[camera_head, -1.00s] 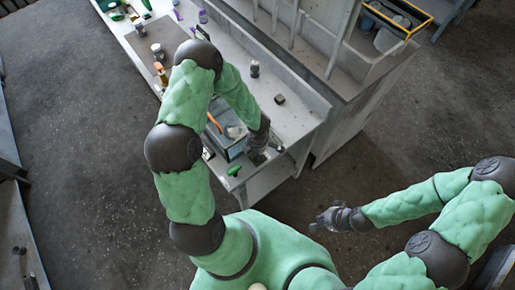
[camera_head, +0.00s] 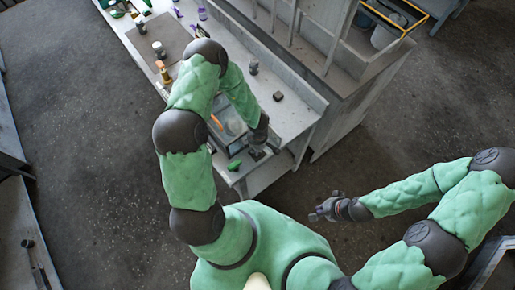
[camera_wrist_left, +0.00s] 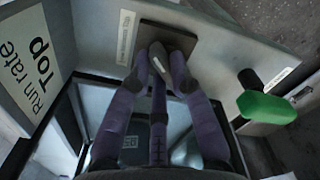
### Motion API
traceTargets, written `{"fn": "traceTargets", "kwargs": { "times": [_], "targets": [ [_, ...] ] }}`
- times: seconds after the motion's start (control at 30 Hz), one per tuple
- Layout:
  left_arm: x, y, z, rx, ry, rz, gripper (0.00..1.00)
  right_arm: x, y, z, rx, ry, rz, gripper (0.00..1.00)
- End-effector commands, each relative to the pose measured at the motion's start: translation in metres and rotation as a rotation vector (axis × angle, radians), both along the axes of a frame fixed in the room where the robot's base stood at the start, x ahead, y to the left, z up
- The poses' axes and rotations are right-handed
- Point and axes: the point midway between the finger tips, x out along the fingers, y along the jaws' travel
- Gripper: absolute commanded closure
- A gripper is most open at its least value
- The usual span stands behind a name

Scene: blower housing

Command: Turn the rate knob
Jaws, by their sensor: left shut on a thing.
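In the left wrist view the rate knob (camera_wrist_left: 159,63), a small grey piece, stands on a dark square plate (camera_wrist_left: 188,43) on a pale panel. The purple-grey fingers of my left gripper (camera_wrist_left: 160,68) are shut on it and hide most of it.
A green-handled lever (camera_wrist_left: 267,106) sticks out right of the knob plate. The grey bench (camera_head: 290,118) carries a small dark block (camera_head: 278,96) and several bottles and tools farther back. A yellow-rimmed bin (camera_head: 388,35) stands at the top right. The floor around my right arm is clear.

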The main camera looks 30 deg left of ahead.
Motion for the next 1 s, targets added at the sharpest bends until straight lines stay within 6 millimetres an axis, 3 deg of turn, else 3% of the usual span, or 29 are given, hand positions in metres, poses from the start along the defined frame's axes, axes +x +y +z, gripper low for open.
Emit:
{"fn": "traceTargets", "kwargs": {
  "times": [0.07,0.1,0.17,0.2,0.63,1.0],
  "targets": [
    [-0.001,-0.001,0.0,0.0,0.001,-0.004,1.0,0.0,0.0,0.0,0.0,0.0,0.0,1.0],
    [-0.001,-0.001,0.0,0.0,0.001,-0.004,0.73,0.0,0.0,0.0,0.0,0.0,0.0,1.0],
    [-0.001,-0.001,0.0,0.0,0.001,-0.003,0.56,0.0,0.0,0.0,0.0,0.0,0.0,1.0],
    [-0.001,-0.001,0.0,0.0,0.001,-0.003,0.55,0.0,0.0,0.0,0.0,0.0,0.0,1.0],
    [0.001,0.0,0.009,0.001,-0.002,-0.002,0.55,0.0,0.0,0.0,0.0,0.0,0.0,1.0],
    [0.001,0.0,0.077,0.001,-0.003,-0.002,0.55,0.0,0.0,0.0,0.0,0.0,0.0,1.0]
  ]
}}
